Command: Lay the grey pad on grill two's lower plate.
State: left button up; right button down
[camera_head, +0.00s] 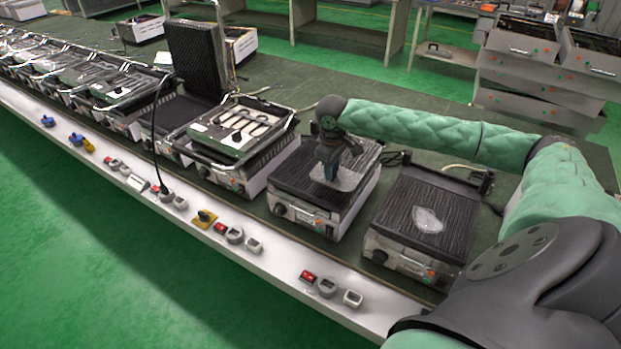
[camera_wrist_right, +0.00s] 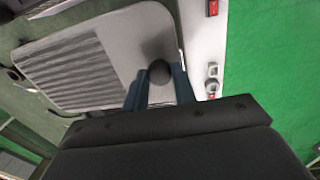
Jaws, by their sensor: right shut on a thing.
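My right gripper (camera_head: 330,165) is shut on the grey pad (camera_head: 347,178) and holds it over the dark ribbed lower plate (camera_head: 292,176) of the second grill from the right. The head view does not show clearly whether the pad touches the plate. In the right wrist view, the gripper's two blue-grey fingers (camera_wrist_right: 160,90) are on either side of a dark round knob (camera_wrist_right: 160,72). A light grey surface (camera_wrist_right: 125,35) with rounded edges lies behind it, next to a ribbed area. My left gripper is not in view.
The rightmost grill (camera_head: 458,200) has a pale patch (camera_head: 428,219) lying on its ribbed plate. A grill with a tray of parts (camera_head: 245,125) and one with a raised lid (camera_head: 196,58) stand to the left. Small switches (camera_head: 327,287) line the bench's white front edge.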

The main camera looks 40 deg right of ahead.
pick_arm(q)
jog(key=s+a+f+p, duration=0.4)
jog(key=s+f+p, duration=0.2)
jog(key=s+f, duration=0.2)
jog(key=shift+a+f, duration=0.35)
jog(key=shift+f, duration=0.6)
pick_arm(e)
jog(key=w+a+f, duration=0.5)
jog(key=w+f, duration=0.5)
jog(key=shift+a+f, duration=0.15)
jog(key=shift+f, duration=0.2)
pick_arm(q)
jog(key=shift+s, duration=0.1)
pick_arm(e)
jog(key=c, duration=1.2)
grip_release()
jog(key=shift+f, duration=0.1)
jog(key=shift+c, duration=0.2)
jog(key=shift+o, duration=0.5)
